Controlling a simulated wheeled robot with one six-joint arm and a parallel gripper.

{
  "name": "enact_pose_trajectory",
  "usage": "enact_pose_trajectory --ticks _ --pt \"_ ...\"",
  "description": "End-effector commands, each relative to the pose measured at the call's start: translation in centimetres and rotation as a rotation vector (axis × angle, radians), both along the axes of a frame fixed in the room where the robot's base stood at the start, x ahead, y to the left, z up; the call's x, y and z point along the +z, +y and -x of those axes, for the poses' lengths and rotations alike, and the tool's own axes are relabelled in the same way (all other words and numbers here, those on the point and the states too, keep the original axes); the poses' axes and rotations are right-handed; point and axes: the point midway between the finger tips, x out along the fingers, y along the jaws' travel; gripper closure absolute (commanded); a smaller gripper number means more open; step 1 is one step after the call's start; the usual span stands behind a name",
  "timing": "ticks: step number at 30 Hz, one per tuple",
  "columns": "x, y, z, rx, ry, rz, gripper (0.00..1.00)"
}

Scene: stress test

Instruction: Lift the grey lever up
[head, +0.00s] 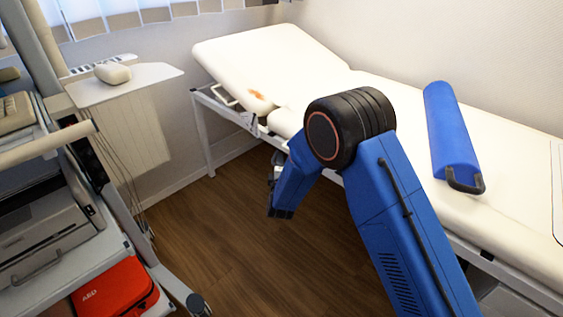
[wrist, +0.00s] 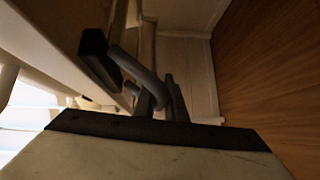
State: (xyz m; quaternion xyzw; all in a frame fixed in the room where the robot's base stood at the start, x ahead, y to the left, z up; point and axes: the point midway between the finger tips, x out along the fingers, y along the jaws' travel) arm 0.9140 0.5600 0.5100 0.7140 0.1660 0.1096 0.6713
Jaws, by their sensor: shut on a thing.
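The grey lever (wrist: 132,66) is a curved bar in the wrist view. It comes out beside a dark block (wrist: 96,60) on the underside of the bed frame and bends down between my fingers. My gripper (wrist: 162,100) is shut on the lever near its end, with a dark finger on each side. In the head view my blue arm reaches down by the near edge of the bed (head: 425,115).
The bed has a raised backrest (head: 265,60) and a blue bolster (head: 452,135) on top. A trolley with devices and a red AED bag (head: 112,290) stands at left. A small white shelf (head: 125,84) is by the wall. The wooden floor (head: 225,235) between is clear.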

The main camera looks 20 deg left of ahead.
Motion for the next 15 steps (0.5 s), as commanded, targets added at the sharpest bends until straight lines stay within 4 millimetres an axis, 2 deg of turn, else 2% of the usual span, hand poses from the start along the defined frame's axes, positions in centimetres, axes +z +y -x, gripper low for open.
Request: enact_pose_trajectory --ticks 15 --pt "1.0 0.7 1.8 0.000 0.396 -0.164 1.00"
